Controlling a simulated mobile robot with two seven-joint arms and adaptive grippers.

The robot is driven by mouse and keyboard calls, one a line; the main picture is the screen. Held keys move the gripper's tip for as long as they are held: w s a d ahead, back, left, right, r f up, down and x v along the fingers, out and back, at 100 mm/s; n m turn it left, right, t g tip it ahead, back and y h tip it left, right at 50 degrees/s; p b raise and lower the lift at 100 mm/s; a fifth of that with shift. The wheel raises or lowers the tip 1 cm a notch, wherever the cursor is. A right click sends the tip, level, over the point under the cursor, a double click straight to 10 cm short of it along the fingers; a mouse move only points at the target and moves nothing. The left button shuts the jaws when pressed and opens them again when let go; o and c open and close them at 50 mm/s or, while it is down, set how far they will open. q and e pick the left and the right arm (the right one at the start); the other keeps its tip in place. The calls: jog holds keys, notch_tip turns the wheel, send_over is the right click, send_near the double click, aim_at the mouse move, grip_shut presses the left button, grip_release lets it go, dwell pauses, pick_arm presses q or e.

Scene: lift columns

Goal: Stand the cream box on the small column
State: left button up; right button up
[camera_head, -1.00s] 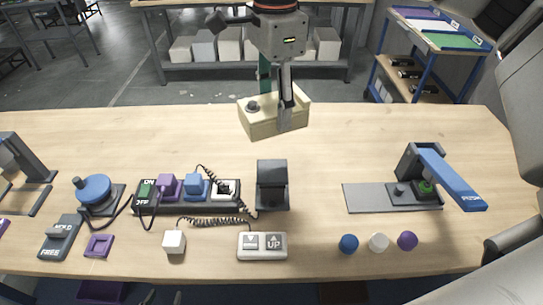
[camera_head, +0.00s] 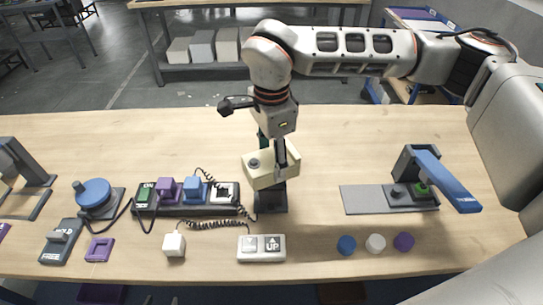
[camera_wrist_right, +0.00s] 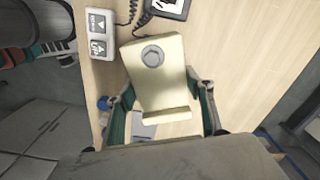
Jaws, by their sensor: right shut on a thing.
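My right gripper (camera_head: 272,158) is shut on the cream box (camera_head: 259,172), with a finger on each side of it. The small column (camera_head: 271,200) is dark grey and stands at the middle of the table. In the head view the box overlaps the column's upper part and hides its top, so I cannot tell whether they touch. My left gripper is not in view.
A grey pad with UP and down buttons (camera_head: 261,257) lies in front of the column, its coiled cable running left. A switch strip (camera_head: 186,209) is close on the left. A blue-lever press (camera_head: 447,180) and several small round pieces are on the right.

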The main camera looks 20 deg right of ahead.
pick_arm(q)
jog(key=shift+f, duration=0.15)
pick_arm(e)
jog(key=o, duration=1.1)
jog(key=shift+f, duration=0.1)
jog(key=shift+c, duration=0.2)
jog(key=o, duration=0.3)
jog(key=shift+o, duration=0.2)
pick_arm(q)
jog(key=shift+w+d+r, duration=0.15)
jog(key=shift+w+r, duration=0.05)
jog(key=shift+r, duration=0.3)
